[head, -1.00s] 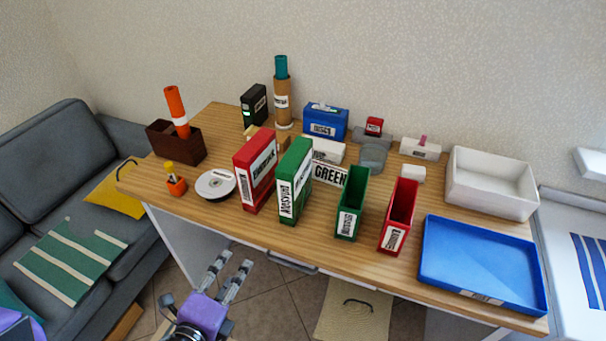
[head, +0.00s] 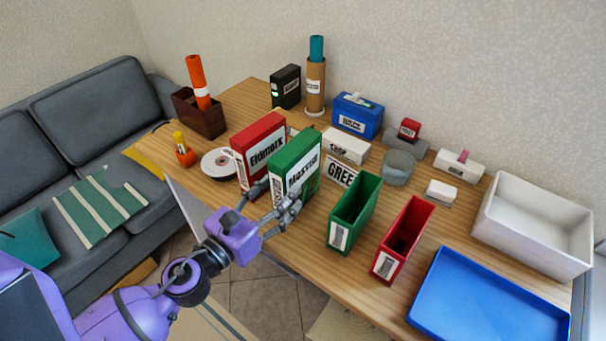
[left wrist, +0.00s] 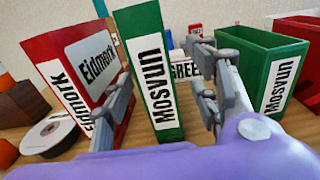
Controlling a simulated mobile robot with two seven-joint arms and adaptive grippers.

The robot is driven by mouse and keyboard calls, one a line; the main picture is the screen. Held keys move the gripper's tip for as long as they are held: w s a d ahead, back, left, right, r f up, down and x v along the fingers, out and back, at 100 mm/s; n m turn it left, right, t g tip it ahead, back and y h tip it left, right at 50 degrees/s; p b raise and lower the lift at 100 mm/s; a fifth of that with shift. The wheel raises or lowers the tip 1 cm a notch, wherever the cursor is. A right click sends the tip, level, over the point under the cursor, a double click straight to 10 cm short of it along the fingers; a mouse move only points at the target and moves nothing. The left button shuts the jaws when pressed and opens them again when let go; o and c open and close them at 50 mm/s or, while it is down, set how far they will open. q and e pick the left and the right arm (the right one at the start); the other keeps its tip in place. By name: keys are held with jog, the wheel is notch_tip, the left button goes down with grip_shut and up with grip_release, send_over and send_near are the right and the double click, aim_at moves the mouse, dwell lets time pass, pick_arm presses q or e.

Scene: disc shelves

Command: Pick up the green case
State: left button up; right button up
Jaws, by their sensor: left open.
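The green case (head: 297,165) stands upright on the table, with a white label reading "Mosvun". In the left wrist view the green case (left wrist: 150,70) stands between my two fingers, its narrow labelled side facing the camera. My left gripper (head: 272,200) is open at the near side of the case, one finger on each side. I cannot tell whether the fingers touch it. The red case (head: 259,146) labelled "Eidmark" stands just left of it. A green open holder (head: 354,212) and a red open holder (head: 403,240) stand to the right. My right gripper is not in view.
A disc (head: 219,163) lies left of the red case. A "GREEN" sign (head: 340,171) stands behind the green case. A blue tray (head: 487,300) and a white bin (head: 535,225) fill the right side. A brown box (head: 200,112) stands at the back left.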

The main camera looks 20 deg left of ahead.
aim_at(297, 172)
pick_arm(q)
jog(key=x, duration=0.2)
jog(key=p+x, duration=0.1)
jog(key=x, duration=0.4)
jog(key=shift+w+a+r+p, duration=0.1)
jog(key=shift+w+a+p, duration=0.15)
jog(key=shift+p, duration=0.15)
jog(key=shift+w+d, duration=0.15)
jog(key=shift+w, duration=0.15)
jog(key=shift+s, duration=0.1)
grip_shut()
